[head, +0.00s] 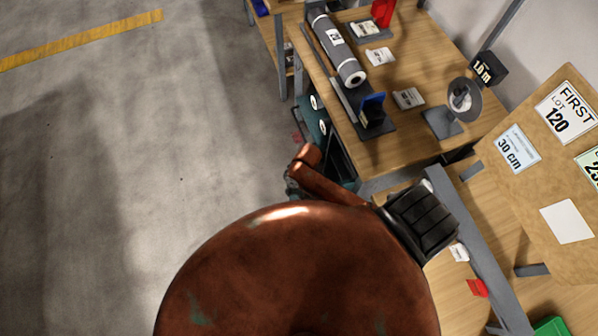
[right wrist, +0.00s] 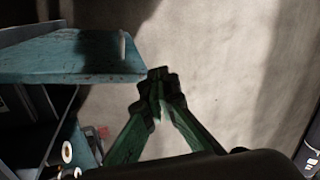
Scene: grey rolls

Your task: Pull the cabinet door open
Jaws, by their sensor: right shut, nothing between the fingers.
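The cabinet (head: 313,112) is a teal unit under the wooden workbench in the head view, mostly hidden by the bench and my arm. In the right wrist view, a worn teal panel (right wrist: 60,55), which looks like its door, stands out at the upper left with a thin pale upright piece (right wrist: 123,46) near its right end. The interior with roll ends shows below the panel. My left gripper is not in view.
The workbench (head: 440,130) holds a grey roll (head: 336,48), a dark stand with a blue piece (head: 372,105) and a round-headed stand (head: 460,102). A sign board (head: 545,150) stands at the right. The concrete floor (head: 130,170) at the left is clear.

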